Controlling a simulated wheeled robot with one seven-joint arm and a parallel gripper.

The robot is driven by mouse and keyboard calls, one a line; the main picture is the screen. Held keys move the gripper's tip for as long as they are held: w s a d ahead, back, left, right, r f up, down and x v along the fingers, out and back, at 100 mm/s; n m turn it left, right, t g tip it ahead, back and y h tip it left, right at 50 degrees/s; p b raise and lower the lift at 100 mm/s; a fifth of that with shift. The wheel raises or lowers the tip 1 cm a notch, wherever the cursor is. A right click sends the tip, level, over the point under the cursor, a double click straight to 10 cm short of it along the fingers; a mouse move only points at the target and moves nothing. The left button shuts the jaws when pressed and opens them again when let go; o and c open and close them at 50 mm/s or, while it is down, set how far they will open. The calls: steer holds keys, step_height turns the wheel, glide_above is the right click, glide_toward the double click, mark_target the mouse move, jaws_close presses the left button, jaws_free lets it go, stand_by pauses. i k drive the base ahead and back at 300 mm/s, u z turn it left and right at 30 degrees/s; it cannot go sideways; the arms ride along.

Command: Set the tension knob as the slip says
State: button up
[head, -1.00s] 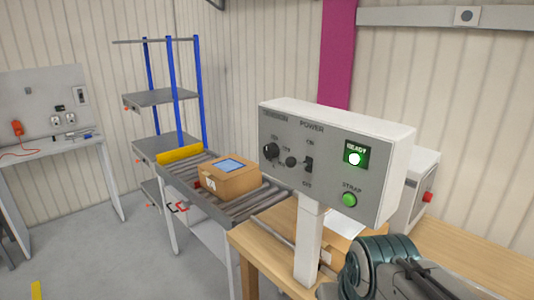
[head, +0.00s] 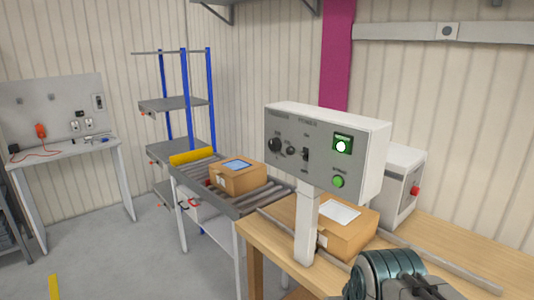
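The control box (head: 325,150) stands on a white post at the wooden bench, its grey panel facing me. The black tension knob (head: 275,145) is at the panel's upper left; its pointer and scale marks are too small to read. A smaller dark knob (head: 291,151) and the black power switch (head: 306,154) are beside it. My arm shows at bottom right, apart from the panel; my gripper's fingers cannot be made out.
The cardboard box (head: 350,238) sits on the wooden bench (head: 275,246). A roller conveyor (head: 215,198) with another carton (head: 238,178) runs behind to the left. A grey unit with a red button (head: 402,175) stands behind the control box.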

mark_target(275, 145)
steer(key=u, duration=0.85)
steer(key=i, duration=0.6)
steer(key=z, duration=0.2)
